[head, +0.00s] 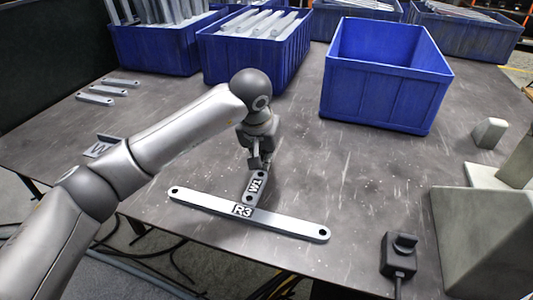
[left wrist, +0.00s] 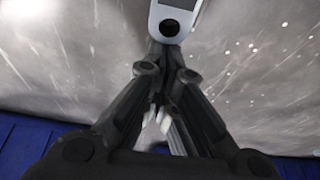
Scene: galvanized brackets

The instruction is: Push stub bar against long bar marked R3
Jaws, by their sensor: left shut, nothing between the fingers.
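The long bar marked R3 (head: 290,225) lies flat on the dark table, with a hole at each end. The stub bar marked W1 (head: 255,187) lies roughly crosswise to it, its near end at the R3 label; it looks touching, but a hairline gap cannot be ruled out. My left gripper (head: 259,163) is shut and empty, with its fingertips low at the stub bar's far end. In the left wrist view the closed fingertips (left wrist: 165,60) are right by the holed end of the stub bar (left wrist: 170,12). My right gripper is out of view.
An empty blue crate (head: 437,85) stands at the back right; a blue crate (head: 292,72) with long bars stands left of it. Small bars (head: 95,99) and a bracket (head: 103,147) lie left.

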